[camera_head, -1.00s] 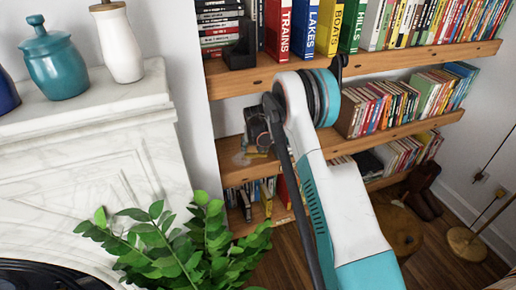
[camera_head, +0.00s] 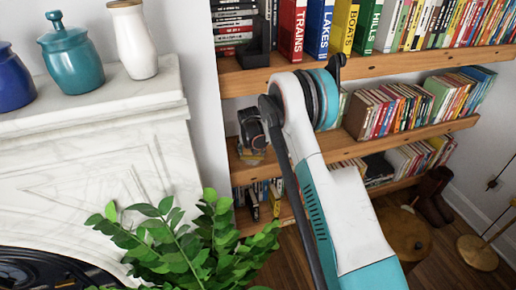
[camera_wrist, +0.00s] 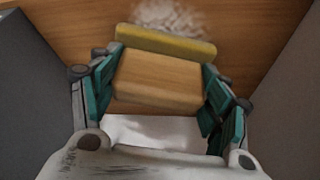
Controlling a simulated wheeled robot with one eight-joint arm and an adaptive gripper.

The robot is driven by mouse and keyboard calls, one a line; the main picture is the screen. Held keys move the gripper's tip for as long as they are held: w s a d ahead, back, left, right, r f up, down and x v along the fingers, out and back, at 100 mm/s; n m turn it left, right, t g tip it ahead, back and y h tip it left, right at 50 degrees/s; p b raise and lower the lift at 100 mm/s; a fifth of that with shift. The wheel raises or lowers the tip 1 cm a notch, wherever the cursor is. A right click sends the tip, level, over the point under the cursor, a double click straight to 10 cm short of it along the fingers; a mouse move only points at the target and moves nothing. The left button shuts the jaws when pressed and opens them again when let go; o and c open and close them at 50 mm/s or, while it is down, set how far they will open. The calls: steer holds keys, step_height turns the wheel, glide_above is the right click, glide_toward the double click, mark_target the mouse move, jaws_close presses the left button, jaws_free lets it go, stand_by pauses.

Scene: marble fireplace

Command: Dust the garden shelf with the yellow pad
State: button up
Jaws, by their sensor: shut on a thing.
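In the wrist view my gripper (camera_wrist: 162,78) is shut on a light wooden block (camera_wrist: 158,82), with a teal finger on each side. The yellow pad (camera_wrist: 165,41) is along the block's far edge. Just beyond it a pale, speckled patch like dust (camera_wrist: 172,15) lies on a brown wooden surface (camera_wrist: 70,25); I cannot tell whether the pad touches that surface. In the head view the wooden bookshelf (camera_head: 350,69) stands behind my arm. The pad does not show clearly there, and I see no label reading garden.
Grey upright faces flank my gripper, left (camera_wrist: 30,95) and right (camera_wrist: 290,100). In the head view, books (camera_head: 291,30) fill the upper shelf. A leafy plant (camera_head: 190,245) stands in front, beside a white marble mantel (camera_head: 90,110) with jars. A wooden stool (camera_head: 405,235) stands lower right.

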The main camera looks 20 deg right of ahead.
steer(key=shift+a+f, duration=0.1)
steer(key=shift+a, duration=2.4)
steer(key=shift+w, duration=1.1)
steer(key=shift+s+d, duration=0.1)
steer(key=shift+d, duration=1.9)
steer(key=shift+d, duration=3.7)
steer(key=shift+r, duration=0.25)
